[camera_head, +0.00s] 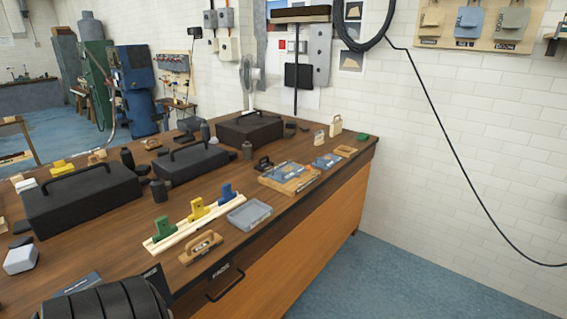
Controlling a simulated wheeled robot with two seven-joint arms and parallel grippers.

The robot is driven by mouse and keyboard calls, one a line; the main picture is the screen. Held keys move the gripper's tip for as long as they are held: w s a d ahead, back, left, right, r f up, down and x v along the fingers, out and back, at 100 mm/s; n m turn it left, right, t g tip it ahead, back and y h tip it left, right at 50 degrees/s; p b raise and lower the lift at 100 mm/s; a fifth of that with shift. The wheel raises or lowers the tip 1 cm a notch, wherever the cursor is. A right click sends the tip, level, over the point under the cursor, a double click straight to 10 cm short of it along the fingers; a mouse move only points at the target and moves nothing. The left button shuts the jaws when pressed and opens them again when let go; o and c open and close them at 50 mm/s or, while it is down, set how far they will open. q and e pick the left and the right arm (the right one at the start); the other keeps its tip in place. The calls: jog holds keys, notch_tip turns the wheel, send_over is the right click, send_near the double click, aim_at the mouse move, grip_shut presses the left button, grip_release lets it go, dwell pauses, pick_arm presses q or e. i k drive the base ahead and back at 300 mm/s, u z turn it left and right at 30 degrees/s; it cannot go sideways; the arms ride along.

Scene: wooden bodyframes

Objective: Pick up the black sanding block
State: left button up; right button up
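A small black block with a raised handle (263,164) sits on the wooden workbench (215,196), just left of the wooden tray with blue-grey sheets. It looks like the black sanding block, but it is small and far off. A similar wooden block with a handle (201,247) lies nearer, close to the bench's front edge.
Black cases (88,204) stand along the bench's back. Pale strips with green, yellow and blue clamps (197,209), a grey lidded box (249,214) and a wooden tray (290,186) occupy the front. Blue floor (400,270) is clear at right. A dark ribbed object fills the lower left.

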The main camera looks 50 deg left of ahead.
aim_at(260, 168)
jog(key=z, duration=0.15)
jog(key=i, duration=2.25)
jog(key=u, duration=0.2)
jog(key=i, duration=1.75)
jog(key=u, duration=1.6)
jog(key=i, duration=0.95)
jog(key=u, duration=1.05)
